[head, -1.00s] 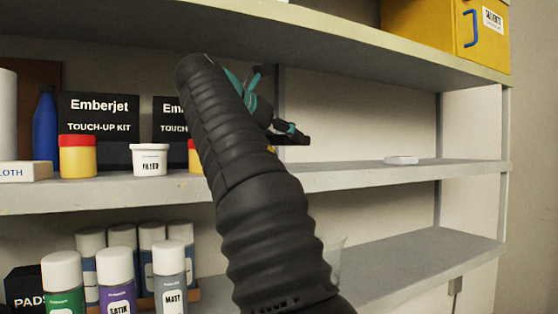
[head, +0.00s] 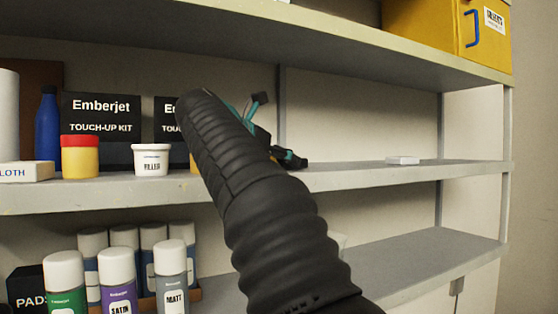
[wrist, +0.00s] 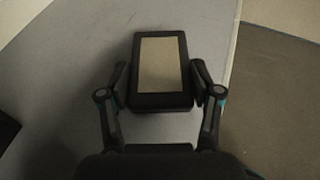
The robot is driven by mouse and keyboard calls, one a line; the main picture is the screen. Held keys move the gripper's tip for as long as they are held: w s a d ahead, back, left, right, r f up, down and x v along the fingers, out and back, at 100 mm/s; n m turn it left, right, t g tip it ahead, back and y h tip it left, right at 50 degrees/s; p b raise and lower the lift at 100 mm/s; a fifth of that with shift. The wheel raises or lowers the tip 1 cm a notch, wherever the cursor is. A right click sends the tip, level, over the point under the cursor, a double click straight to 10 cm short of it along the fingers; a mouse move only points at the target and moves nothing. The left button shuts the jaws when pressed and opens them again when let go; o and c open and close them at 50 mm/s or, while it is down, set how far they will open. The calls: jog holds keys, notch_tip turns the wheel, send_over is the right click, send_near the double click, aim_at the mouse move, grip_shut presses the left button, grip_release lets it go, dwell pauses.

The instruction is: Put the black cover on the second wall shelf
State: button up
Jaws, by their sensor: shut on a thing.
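The black cover (wrist: 187,102) shows in the wrist view as a black rectangular frame around a tan-grey panel. My gripper (wrist: 161,92) is shut on it, one finger at each side. Below it is a grey shelf surface (wrist: 60,95); I cannot tell whether the cover touches it. In the head view my gripper (head: 272,135) is mostly hidden behind my black arm, at the height of the middle wall shelf (head: 400,174). I cannot clearly make out the cover there.
The middle shelf holds a small white block (head: 403,160) at the right, and a filler tub (head: 151,160), a red-lidded yellow jar (head: 80,157) and touch-up kit boxes (head: 101,118) at the left. Between them is bare shelf. Spray cans (head: 118,280) stand below; a yellow box (head: 450,35) above.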

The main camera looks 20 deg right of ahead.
jog(key=shift+f, duration=0.15)
jog(key=o, duration=1.4)
jog(key=shift+c, duration=0.2)
jog(key=shift+r, duration=0.2)
jog(key=v, duration=0.7)
jog(key=shift+s+a, duration=0.15)
jog(key=shift+a, duration=0.05)
